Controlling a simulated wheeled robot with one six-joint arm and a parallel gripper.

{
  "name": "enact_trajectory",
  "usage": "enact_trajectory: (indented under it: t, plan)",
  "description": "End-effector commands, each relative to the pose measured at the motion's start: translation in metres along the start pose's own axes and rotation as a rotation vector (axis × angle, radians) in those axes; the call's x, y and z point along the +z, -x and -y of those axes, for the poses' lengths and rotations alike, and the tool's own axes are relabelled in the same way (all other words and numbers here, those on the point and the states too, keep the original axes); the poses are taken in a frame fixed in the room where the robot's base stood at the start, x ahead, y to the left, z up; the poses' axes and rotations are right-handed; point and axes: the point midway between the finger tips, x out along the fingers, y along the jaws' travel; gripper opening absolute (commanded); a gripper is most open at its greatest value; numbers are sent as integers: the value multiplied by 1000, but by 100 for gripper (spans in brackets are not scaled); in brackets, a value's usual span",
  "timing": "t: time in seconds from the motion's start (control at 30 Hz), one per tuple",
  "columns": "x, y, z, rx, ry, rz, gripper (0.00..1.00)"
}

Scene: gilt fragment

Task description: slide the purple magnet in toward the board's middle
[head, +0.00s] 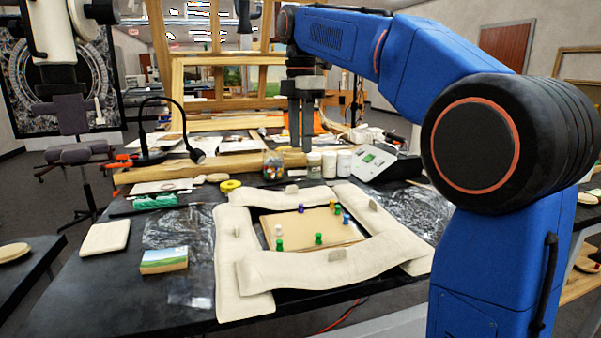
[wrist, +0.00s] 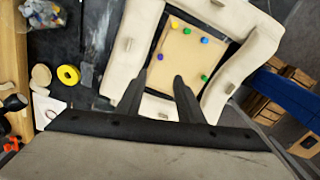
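The tan board (head: 305,228) lies flat on the dark table, ringed by cream padded strips (head: 305,268). The purple magnet (head: 300,208) stands on the board near its far edge. In the wrist view the purple magnet (wrist: 160,57) is close to the board's left edge, just beyond my fingertips in the picture. My gripper (head: 300,148) hangs above and behind the board in the head view, fingers pointing down, well clear of it. In the wrist view my gripper (wrist: 159,74) shows a gap between its fingers, with nothing held.
A jar (head: 273,166), white pots (head: 344,163) and a yellow tape roll (head: 230,186) stand behind. The board's middle is clear.

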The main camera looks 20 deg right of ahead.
Motion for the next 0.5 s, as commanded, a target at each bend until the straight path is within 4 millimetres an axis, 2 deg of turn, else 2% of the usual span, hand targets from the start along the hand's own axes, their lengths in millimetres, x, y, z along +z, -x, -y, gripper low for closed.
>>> enact_trajectory:
  t: [0.5]
  plan:
    - [0, -81, 1, -3, 0, 0, 34]
